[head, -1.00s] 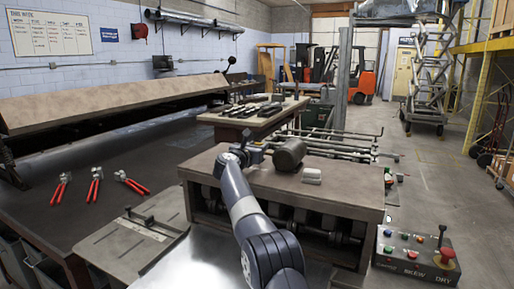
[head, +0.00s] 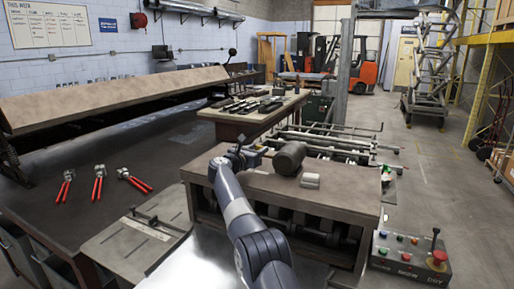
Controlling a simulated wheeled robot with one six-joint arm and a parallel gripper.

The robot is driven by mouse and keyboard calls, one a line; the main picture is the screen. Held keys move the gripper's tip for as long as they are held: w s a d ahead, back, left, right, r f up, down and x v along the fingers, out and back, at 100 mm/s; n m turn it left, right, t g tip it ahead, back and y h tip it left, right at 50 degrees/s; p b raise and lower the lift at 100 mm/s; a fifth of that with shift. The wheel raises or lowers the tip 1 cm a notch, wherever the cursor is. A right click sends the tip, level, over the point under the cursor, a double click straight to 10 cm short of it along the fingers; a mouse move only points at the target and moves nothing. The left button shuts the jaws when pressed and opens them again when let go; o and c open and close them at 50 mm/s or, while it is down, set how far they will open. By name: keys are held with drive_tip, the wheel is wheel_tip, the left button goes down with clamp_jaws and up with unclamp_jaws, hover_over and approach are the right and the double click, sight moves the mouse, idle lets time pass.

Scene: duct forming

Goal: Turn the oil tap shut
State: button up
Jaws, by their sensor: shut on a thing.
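My gripper (head: 247,153) is at the back left of the brown-topped machine (head: 345,190), just left of a dark cylinder (head: 289,157) lying on it. The jaws are shut on a small dark part there, which I take to be the oil tap (head: 252,150). The tap is small and mostly hidden by my wrist, so its handle angle cannot be told. My arm reaches up to it from the bottom of the picture.
A pale block (head: 311,181) sits on the machine top near the cylinder. A control box (head: 411,259) with buttons and a lever stands at the lower right. Red-handled tools (head: 98,184) lie on the dark bench at left. The floor at right is open.

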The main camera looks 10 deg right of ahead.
drive_tip(key=o, duration=1)
drive_tip(key=shift+s+a, duration=0.1)
drive_tip(key=shift+s+a+f+b, duration=0.15)
drive_tip(key=shift+s+a+b, duration=0.3)
drive_tip(key=shift+b, duration=0.3)
drive_tip(key=b+v, duration=0.4)
drive_tip(key=v, duration=0.5)
drive_tip(key=shift+s+a, duration=0.1)
drive_tip(key=shift+s, duration=0.05)
